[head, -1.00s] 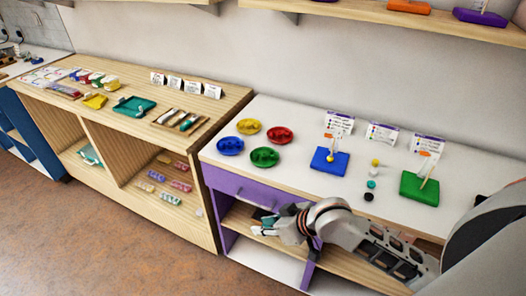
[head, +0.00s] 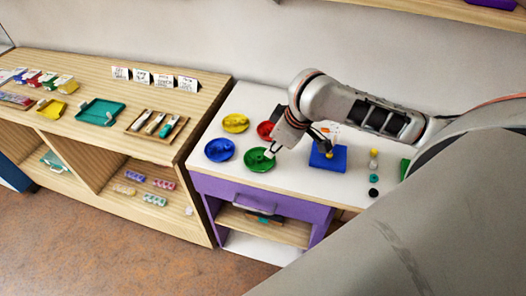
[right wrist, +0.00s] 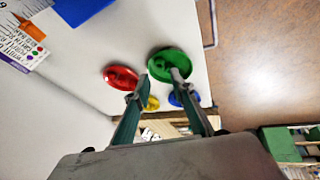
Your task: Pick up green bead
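A green dish (head: 258,160) lies on the white table top, with rounded green shapes inside; it also shows in the right wrist view (right wrist: 168,60). I cannot make out single green beads in it. My right gripper (head: 271,151) is over the right side of this dish, pointing down. In the right wrist view its two fingers (right wrist: 160,86) are apart with nothing held between them, and the dish lies beyond the tips. Whether a tip touches the dish cannot be told. My left gripper is not in view.
Blue (head: 220,150), yellow (head: 236,123) and red (head: 265,129) dishes stand close around the green one. A blue board (head: 326,164) with a peg is to the right, beside a column of loose beads (head: 374,178). A wooden shelf unit (head: 150,205) stands left.

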